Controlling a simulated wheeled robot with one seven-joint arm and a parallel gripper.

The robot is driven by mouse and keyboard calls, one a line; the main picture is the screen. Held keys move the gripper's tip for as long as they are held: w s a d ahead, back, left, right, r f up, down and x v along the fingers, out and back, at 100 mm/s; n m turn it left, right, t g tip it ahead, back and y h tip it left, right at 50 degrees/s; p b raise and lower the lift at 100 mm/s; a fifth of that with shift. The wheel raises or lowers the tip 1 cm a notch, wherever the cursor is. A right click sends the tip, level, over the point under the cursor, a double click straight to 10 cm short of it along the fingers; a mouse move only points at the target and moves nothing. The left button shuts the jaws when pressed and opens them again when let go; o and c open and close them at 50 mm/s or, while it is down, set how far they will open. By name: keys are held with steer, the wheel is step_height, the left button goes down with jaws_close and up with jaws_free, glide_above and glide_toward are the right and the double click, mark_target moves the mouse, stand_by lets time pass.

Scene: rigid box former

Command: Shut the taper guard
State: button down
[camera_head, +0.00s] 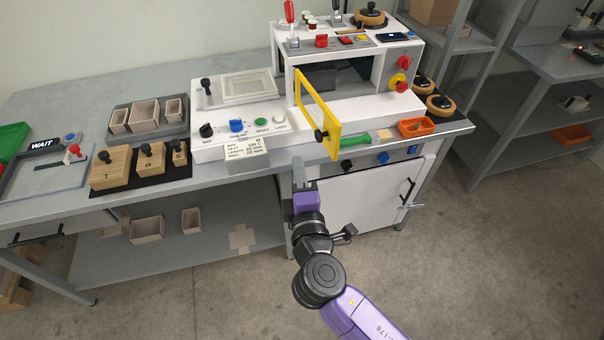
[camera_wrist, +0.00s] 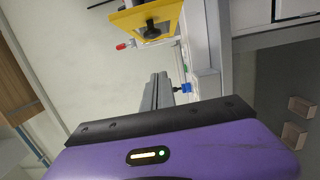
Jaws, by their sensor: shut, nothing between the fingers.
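The taper guard (camera_head: 318,118) is a yellow framed panel with a clear pane. It stands swung open at the front of the white box former (camera_head: 352,68), sticking out toward me, and the opening behind it shows dark. A black knob (camera_head: 321,135) sits near the guard's outer lower edge. My gripper (camera_head: 299,172) is shut and empty, in front of the bench edge, below and a little left of the knob, apart from it. In the wrist view, the yellow guard (camera_wrist: 150,20) and its black knob (camera_wrist: 152,33) lie beyond my fingertips (camera_wrist: 158,82).
A green-handled tool (camera_head: 355,140) and an orange bin (camera_head: 415,127) lie to the right. Wooden blocks (camera_head: 110,168) and open boxes (camera_head: 145,114) stand to the left. The floor in front is clear.

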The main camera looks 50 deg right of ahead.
steer(key=w+d+p, duration=0.2)
steer(key=d, duration=0.5)
steer(key=shift+w+d, duration=0.15)
steer(key=shift+d, duration=0.1)
